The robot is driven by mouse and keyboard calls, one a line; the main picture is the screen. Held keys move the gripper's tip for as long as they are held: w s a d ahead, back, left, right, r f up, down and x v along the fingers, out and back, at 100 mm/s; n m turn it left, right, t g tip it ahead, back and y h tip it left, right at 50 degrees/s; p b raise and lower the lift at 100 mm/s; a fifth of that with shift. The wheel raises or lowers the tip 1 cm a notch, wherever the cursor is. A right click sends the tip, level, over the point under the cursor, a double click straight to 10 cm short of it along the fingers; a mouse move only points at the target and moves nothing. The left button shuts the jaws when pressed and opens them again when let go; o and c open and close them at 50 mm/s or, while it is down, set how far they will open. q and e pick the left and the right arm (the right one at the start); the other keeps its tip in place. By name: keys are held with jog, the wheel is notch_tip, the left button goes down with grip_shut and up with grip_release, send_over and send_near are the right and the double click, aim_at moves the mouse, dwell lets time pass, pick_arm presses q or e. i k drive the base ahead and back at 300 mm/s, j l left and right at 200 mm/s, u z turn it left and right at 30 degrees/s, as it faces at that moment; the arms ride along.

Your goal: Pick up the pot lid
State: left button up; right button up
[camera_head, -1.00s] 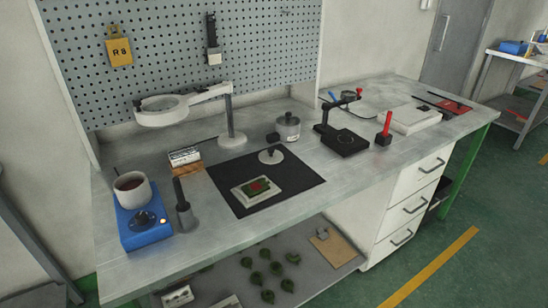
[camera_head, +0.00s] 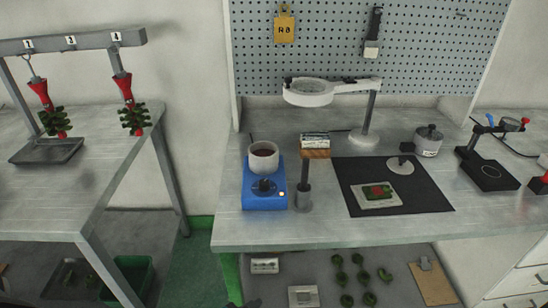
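The pot lid (camera_head: 400,167) appears to be the pale round disc with a dark knob on top. It lies at the back of the black mat (camera_head: 430,200), behind a pale block (camera_head: 366,203) with a green and red piece on it. An uncovered pot (camera_head: 262,165) with dark red contents stands on a blue heater (camera_head: 252,201) to the left of the mat. Neither of my grippers can be made out. A small dark shape at the bottom edge is too cut off to identify.
A magnifier lamp (camera_head: 308,98) arches over the back of the bench (camera_head: 330,234). A lidded metal jar (camera_head: 427,147) stands right of the lid. A second table (camera_head: 95,165) is at left.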

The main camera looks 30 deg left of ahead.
aim_at(401, 166)
jog(key=i+l, duration=0.2)
jog(key=l, duration=0.15)
jog(key=i+l, duration=0.2)
jog(key=l, duration=0.2)
jog(key=i+l, duration=0.15)
jog(key=l, duration=0.2)
jog(key=i+l, duration=0.2)
jog(key=l, duration=0.15)
jog(key=u, duration=0.45)
jog(key=l+u, duration=0.15)
jog(key=u, duration=0.3)
jog(key=l+u, duration=0.1)
jog(key=u, duration=0.3)
jog(key=i, duration=0.05)
